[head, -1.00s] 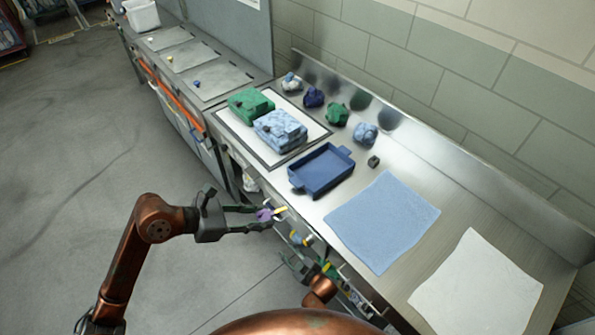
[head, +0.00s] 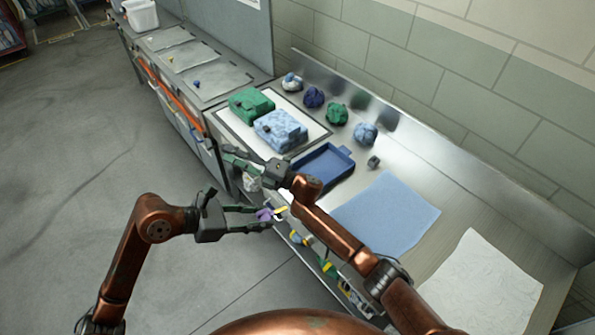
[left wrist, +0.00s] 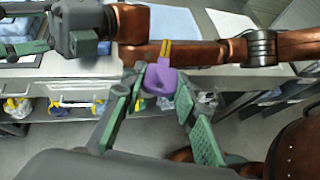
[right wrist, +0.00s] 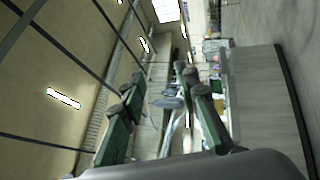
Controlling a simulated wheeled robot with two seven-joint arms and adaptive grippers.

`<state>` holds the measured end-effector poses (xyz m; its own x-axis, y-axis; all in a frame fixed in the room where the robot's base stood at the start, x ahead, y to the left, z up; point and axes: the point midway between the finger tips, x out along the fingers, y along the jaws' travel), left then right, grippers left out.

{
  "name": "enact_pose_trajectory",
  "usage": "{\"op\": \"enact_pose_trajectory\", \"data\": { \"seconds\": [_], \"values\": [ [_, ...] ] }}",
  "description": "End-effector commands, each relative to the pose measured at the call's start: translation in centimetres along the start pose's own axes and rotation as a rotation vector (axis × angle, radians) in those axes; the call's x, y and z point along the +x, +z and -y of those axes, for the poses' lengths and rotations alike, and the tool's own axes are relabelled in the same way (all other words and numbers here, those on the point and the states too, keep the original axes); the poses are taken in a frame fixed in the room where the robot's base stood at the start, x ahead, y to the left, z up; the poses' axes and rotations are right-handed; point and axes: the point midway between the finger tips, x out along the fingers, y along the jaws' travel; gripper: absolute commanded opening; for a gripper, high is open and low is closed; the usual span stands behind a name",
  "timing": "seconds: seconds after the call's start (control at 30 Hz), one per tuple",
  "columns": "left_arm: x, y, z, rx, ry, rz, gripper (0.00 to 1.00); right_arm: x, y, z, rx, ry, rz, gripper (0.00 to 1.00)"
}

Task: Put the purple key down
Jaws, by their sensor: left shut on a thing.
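My left gripper (head: 261,217) is shut on the purple key (head: 264,214), in front of the steel counter's front edge. In the left wrist view the purple key (left wrist: 160,79) has a purple head between my fingertips and yellow prongs pointing away. My right gripper (head: 230,157) is open and empty, above the counter's front edge near the white board. Its fingers stand apart in the right wrist view (right wrist: 161,88). My right arm crosses in front of the blue tray and the light blue cloth.
A blue tray (head: 335,158) and light blue cloth (head: 400,212) lie on the counter, with a white cloth (head: 480,285) at right. Green (head: 250,103) and light blue (head: 281,128) bundles sit on a white board. Several small bundles (head: 365,133) line the back. A small dark block (head: 374,161) stands near the tray.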

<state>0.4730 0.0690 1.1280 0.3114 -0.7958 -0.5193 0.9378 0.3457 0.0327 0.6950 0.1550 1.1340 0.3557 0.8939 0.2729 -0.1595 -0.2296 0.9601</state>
Motion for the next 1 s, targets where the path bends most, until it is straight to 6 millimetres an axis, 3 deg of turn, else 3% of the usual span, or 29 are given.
{"op": "enact_pose_trajectory", "data": {
  "seconds": [0.03,0.2,0.27,0.4,0.5,0.7,0.83,1.0],
  "values": [
    [0.0,0.0,0.0,0.0,0.0,0.0,0.0,0.5,-1.0,-2.9,-0.109,0.011,-0.082,0.29],
    [0.0,0.0,0.0,0.0,0.0,0.0,0.0,0.3,-6.9,-10.5,-0.518,0.027,-0.429,0.29],
    [0.0,0.0,0.0,0.0,0.0,0.0,0.0,-0.8,-9.4,-12.5,-0.689,0.017,-0.586,0.29],
    [0.0,0.0,0.0,0.0,0.0,0.0,0.0,-5.4,-13.0,-14.8,-1.049,-0.056,-0.96,0.29],
    [0.0,0.0,0.0,0.0,0.0,0.0,0.0,-9.7,-13.2,-15.6,-1.258,-0.149,-1.211,0.29],
    [0.0,0.0,0.0,0.0,0.0,0.0,0.0,-16.9,-10.6,-17.5,-1.481,-0.359,-1.569,0.29],
    [0.0,0.0,0.0,0.0,0.0,0.0,0.0,-19.2,-9.4,-18.5,-1.526,-0.438,-1.668,0.29],
    [0.0,0.0,0.0,0.0,0.0,0.0,0.0,-20.0,-9.1,-18.3,-1.539,-0.468,-1.708,0.29]
  ]
}}
